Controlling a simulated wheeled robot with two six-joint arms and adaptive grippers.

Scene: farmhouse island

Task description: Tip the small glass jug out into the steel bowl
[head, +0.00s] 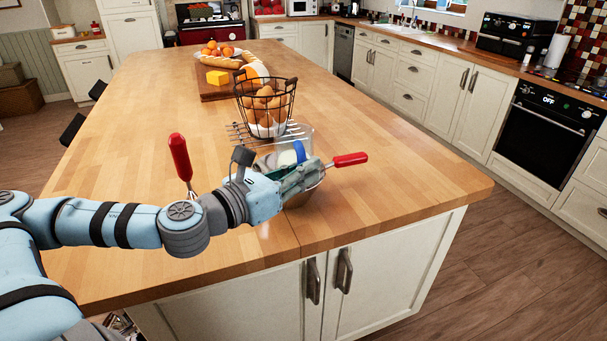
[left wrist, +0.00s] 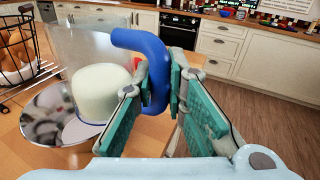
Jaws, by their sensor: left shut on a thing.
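The small glass jug (left wrist: 72,50) is clear with a blue handle (left wrist: 150,45) and holds a smooth white mass (left wrist: 100,92). My left gripper (left wrist: 162,88) is shut on the blue handle, with one teal finger pad on each side. In the head view the jug (head: 303,133) is partly covered by my left gripper (head: 300,175). The steel bowl (left wrist: 42,112) is below and beside the jug in the left wrist view. In the head view the bowl is mostly hidden behind my gripper. Whether any white has left the jug I cannot tell. My right gripper is not in view.
A black wire basket (head: 266,88) of brown, egg-like things stands behind the jug, by a wire rack (head: 238,132). The wooden counter (head: 400,150) is clear at right.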

